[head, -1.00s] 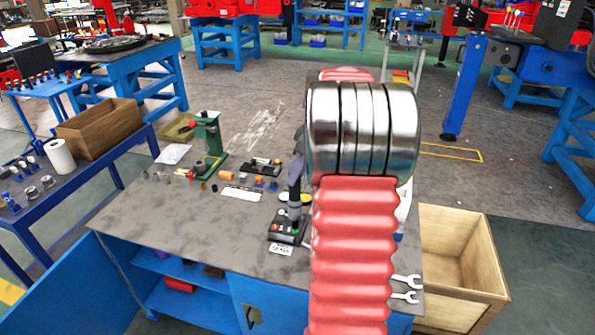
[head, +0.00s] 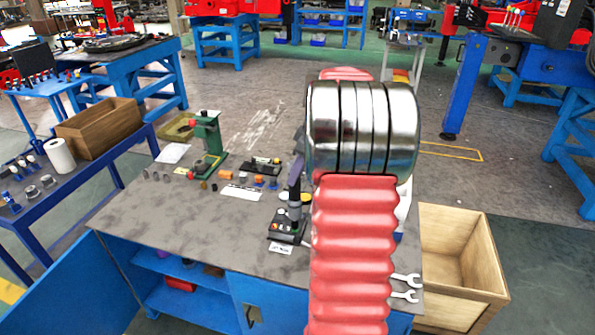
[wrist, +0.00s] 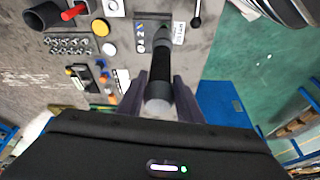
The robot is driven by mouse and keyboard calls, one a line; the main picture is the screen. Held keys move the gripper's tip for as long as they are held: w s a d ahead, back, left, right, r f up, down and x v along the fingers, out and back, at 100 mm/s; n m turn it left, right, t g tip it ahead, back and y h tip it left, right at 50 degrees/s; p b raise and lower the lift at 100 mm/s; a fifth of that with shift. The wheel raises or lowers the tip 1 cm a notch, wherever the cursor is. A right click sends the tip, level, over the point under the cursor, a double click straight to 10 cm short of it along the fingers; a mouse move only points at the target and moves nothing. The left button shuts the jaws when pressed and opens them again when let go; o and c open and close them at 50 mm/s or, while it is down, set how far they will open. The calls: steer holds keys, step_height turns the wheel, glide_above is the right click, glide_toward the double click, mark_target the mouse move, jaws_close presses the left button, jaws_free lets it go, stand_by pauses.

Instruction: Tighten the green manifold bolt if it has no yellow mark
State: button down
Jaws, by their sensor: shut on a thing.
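My gripper (wrist: 163,100) is shut on a dark cylindrical tool (wrist: 160,75) with a grey end, between its two dark fingers in the wrist view. In the head view the tool (head: 295,207) stands roughly upright over a small black block (head: 287,229) with coloured bits on top and a white label in front. In the wrist view the black block (wrist: 150,30) lies at the tool's far end. I cannot tell whether tool and block touch. The green manifold bolt and any yellow mark cannot be made out; the tool and my arm hide part of the block.
A green stand (head: 208,145), a second black block (head: 262,165) and several small parts lie on the grey bench (head: 180,215). Two wrenches (head: 404,288) lie at its right edge. A wooden bin (head: 455,265) stands to the right. The bench's front left is clear.

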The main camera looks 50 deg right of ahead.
steer(key=shift+f, duration=0.8)
stand_by(3.8)
